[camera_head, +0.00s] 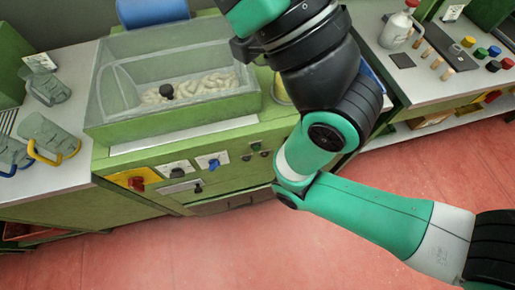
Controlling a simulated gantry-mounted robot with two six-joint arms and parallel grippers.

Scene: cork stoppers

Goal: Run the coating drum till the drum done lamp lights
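The coating drum seems to be the green machine with a clear-walled box (112,98) on top. Pale stoppers (212,86) lie inside it, with a dark knob (167,91) among them. On its front are a red knob (138,183) on a yellow plate, a black knob (177,172), a blue switch (213,164) and a small dark control (198,188). Two small dark round fittings (255,146) sit farther right. I cannot tell which is the drum done lamp, and no light shows lit. Neither gripper is in view; one of my arms crosses the right half.
Clear jugs (46,134) stand on the left counter, one with a yellow handle. A white bottle (397,30), wooden pegs (427,55) and coloured knobs (481,52) are on the right bench. A blue bin (152,11) is behind. The red floor (230,250) in front is clear.

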